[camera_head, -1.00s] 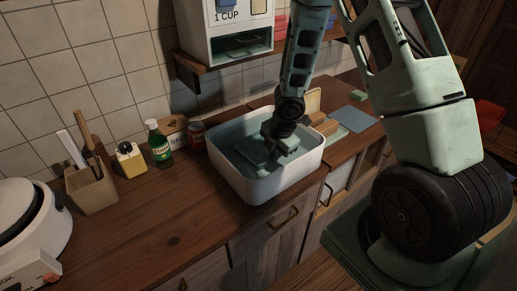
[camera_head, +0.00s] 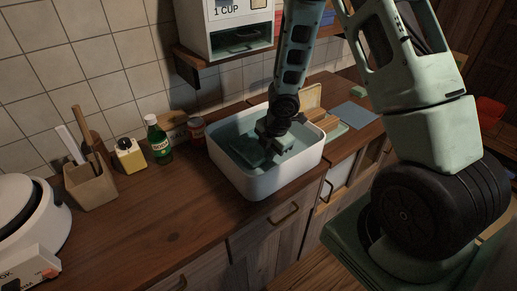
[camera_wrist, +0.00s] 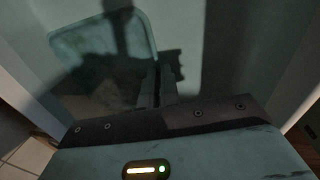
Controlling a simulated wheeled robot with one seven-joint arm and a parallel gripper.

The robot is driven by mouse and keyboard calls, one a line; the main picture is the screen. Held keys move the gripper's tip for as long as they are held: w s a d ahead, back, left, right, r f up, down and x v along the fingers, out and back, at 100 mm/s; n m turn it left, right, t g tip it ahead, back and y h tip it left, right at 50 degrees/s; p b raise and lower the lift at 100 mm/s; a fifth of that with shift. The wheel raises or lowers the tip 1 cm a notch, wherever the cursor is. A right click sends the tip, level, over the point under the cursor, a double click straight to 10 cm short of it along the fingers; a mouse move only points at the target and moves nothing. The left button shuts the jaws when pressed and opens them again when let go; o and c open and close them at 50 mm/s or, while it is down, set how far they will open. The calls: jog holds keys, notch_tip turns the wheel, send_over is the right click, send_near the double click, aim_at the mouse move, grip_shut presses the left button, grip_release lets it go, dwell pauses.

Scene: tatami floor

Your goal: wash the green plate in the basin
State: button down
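The white basin (camera_head: 264,189) stands on the wooden counter, with a teal-looking inside. The green plate (camera_head: 246,151), dark and square with rounded corners, is inside it and looks tilted. In the wrist view the plate (camera_wrist: 100,50) spreads to the upper left, its right edge running to my fingers. My gripper (camera_head: 268,143) reaches down into the basin from above. In the wrist view its fingers (camera_wrist: 157,85) are close together, with a thin dark line between them, and appear shut on the plate's edge. Shadow hides the exact contact and any water.
A green bottle (camera_head: 158,140), a yellow container (camera_head: 129,156), a red-brown can (camera_head: 197,132) and a utensil holder (camera_head: 91,184) stand left of the basin. A white cooker (camera_head: 30,225) is far left. A dispenser (camera_head: 226,30) hangs above. The counter's front left is clear.

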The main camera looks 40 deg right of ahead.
jog(key=shift+a, duration=0.65)
jog(key=shift+d+p, duration=0.45)
jog(key=shift+d, duration=0.8)
notch_tip(320, 180, up, 12)
jog(key=p, duration=1.1)
jog(key=shift+f, duration=0.2)
jog(key=shift+p, duration=0.35)
notch_tip(320, 180, up, 4)
jog(key=p, duration=0.3)
jog(key=shift+p, duration=0.4)
